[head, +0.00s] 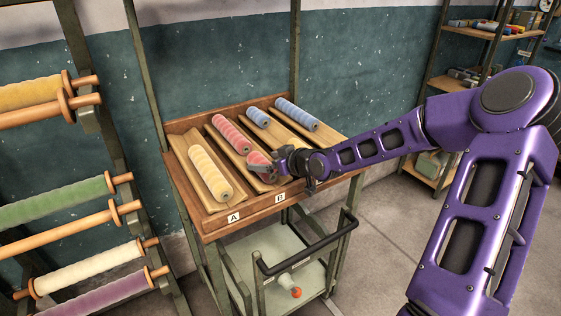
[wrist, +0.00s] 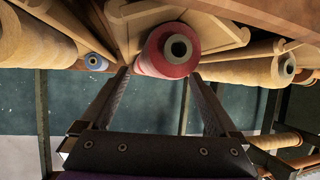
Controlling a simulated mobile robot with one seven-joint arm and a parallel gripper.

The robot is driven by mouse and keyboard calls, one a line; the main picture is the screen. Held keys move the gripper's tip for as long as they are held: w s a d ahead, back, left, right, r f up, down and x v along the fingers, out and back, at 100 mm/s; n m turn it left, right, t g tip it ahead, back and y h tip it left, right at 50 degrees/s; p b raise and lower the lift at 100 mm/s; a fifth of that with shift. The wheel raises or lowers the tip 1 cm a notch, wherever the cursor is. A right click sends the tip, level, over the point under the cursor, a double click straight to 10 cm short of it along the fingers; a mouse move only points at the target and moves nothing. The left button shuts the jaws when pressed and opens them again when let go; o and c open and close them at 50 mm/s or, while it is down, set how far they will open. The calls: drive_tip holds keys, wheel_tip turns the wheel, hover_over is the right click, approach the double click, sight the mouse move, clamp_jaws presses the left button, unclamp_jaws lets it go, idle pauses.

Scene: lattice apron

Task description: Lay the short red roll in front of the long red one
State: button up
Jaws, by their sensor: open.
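The short red roll (head: 257,158) lies in a sloping wooden trough, in line with and just in front of the long red roll (head: 230,134). A grey finger covers part of the short roll in the head view. My gripper (head: 272,163) is open at the short roll's front end. In the wrist view, a red roll's round end with a grey core (wrist: 165,52) shows just beyond and between the open fingertips (wrist: 158,72). I cannot tell whether the fingers touch it. The gap between the two red rolls is hard to make out.
A yellow roll (head: 211,174) lies in the trough to the left. A small blue roll (head: 257,117) and a longer blue roll (head: 297,114) lie to the right. A wooden front board (head: 255,212) carries labels A and B. A trolley (head: 290,262) stands below.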

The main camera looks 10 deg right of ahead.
drive_tip(key=p+v, duration=0.2)
drive_tip(key=v, duration=1)
drive_tip(key=shift+p, duration=0.35)
drive_tip(key=shift+f, duration=0.1)
